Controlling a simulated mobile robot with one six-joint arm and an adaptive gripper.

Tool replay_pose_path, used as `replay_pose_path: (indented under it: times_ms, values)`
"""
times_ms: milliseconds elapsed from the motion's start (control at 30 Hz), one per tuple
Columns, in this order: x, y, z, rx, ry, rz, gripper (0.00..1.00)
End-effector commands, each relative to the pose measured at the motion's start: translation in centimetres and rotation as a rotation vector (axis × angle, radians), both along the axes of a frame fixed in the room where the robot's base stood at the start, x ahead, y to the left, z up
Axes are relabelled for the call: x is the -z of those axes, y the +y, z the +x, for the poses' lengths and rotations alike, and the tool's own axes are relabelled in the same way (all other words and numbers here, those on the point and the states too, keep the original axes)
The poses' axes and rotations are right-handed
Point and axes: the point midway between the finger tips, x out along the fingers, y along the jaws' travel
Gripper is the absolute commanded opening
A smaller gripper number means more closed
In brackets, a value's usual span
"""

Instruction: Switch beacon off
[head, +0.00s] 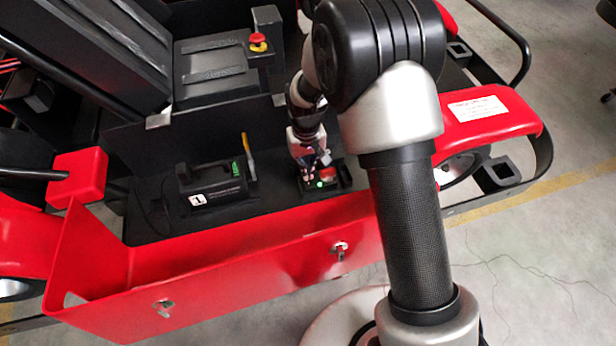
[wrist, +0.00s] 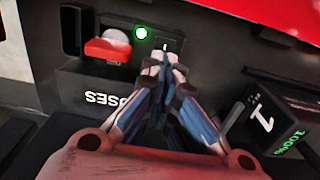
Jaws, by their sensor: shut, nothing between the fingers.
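A small black switch panel (head: 343,178) sits on the kart's black deck beside the red side panel. It carries a lit green lamp (wrist: 141,33) and a red switch or key (wrist: 107,46), with partly legible lettering ending in "OSES" below. My gripper (wrist: 163,60) is shut and empty, its fingertips at the panel just right of the lamp. A dark switch with a small white mark (wrist: 165,46) shows just beyond the fingertips, which hide part of it. I cannot tell whether they touch it. In the head view, my gripper (head: 308,172) points down at the panel.
A black battery-like box (head: 213,187) marked "1" stands left of the panel, with a yellow upright piece (head: 248,158) beside it. A red mushroom button (head: 258,42) is on the seat's side. The red side panel (head: 230,285) borders the deck.

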Motion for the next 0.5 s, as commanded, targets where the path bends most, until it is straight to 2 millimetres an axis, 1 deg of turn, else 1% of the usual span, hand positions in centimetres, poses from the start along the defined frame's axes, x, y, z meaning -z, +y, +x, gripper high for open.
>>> replay_pose_path:
  times_ms: [33, 500]
  values:
    - [-0.7, 0.0, 0.0, 0.0, -0.001, 0.0, 0.0]
    - [-4.5, 0.0, 0.0, 0.0, -0.001, 0.0, 0.0]
